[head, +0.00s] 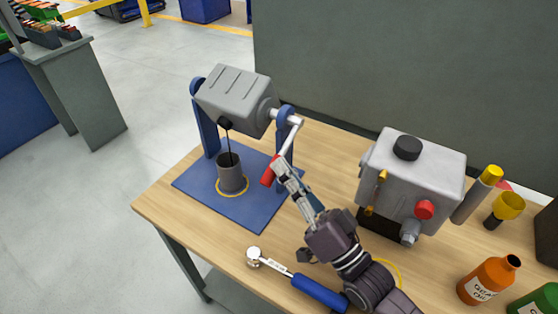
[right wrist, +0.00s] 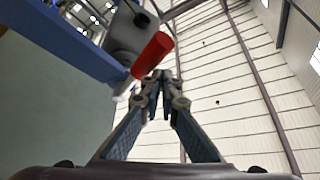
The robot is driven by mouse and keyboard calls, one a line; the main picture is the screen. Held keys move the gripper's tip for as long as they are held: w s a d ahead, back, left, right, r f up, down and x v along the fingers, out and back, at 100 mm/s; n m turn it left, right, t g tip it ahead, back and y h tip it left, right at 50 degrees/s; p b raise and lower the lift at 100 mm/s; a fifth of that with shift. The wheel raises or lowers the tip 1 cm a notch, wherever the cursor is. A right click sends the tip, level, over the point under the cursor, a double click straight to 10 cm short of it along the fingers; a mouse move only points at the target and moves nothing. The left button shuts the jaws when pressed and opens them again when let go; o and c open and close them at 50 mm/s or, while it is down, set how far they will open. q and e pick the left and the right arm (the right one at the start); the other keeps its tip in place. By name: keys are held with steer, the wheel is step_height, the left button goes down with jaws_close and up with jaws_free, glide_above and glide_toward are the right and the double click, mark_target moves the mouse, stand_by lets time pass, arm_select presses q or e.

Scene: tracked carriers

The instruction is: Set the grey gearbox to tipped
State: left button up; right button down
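The grey gearbox (head: 236,98) hangs tilted between the posts of a blue stand (head: 207,122). A thin dark stream runs from its dark spout down into a grey cup (head: 232,176) on the blue base plate. A lever at the gearbox's right side ends in a red handle (head: 267,177), pointing down. My right gripper (head: 281,166) is beside that red handle. In the right wrist view, its fingertips (right wrist: 162,78) are together, with the red handle (right wrist: 153,55) just beyond and left of them, not visibly between them. Contact cannot be told. My left gripper is out of view.
A second grey housing (head: 430,165) with a black cap and red knob stands right of my arm. A blue-handled wrench (head: 320,291) lies at the table's front.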

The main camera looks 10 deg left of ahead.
steer(key=shift+w+f, duration=0.1)
steer(key=shift+f, duration=0.65)
steer(key=s+d, duration=0.9)
steer(key=d, duration=0.1)
steer(key=shift+r, duration=0.4)
steer(key=shift+w+r, duration=0.1)
